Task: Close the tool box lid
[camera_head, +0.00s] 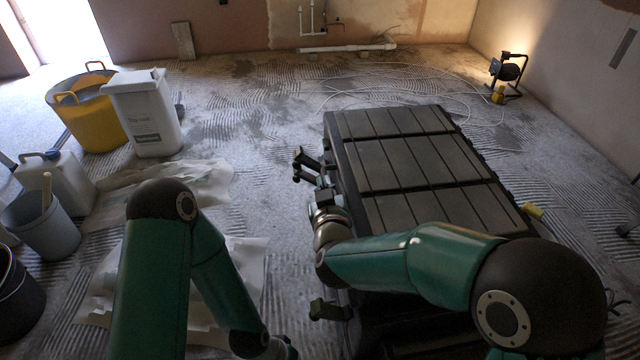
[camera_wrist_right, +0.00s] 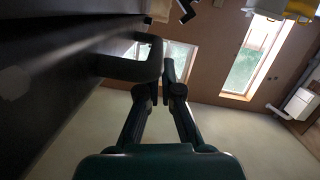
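The tool box is a large dark grey box on the floor, right of centre in the head view. Its lid (camera_head: 405,160) shows a broad ribbed panel; I cannot tell how far it stands open, as my right arm covers its near part. My right gripper (camera_head: 299,165) is beside the box's left edge, its fingers apart. In the right wrist view the gripper (camera_wrist_right: 163,85) is close to a dark curved handle (camera_wrist_right: 128,67) on a dark surface; contact is unclear. My left gripper (camera_head: 281,349) is at the bottom edge, mostly cut off.
At left stand a yellow tub (camera_head: 90,122), a white lidded container (camera_head: 147,120), a white canister (camera_head: 60,180) and a grey bucket (camera_head: 40,222). Crumpled sheets (camera_head: 165,190) lie on the floor. The floor behind the box is mostly clear, with a loose cable.

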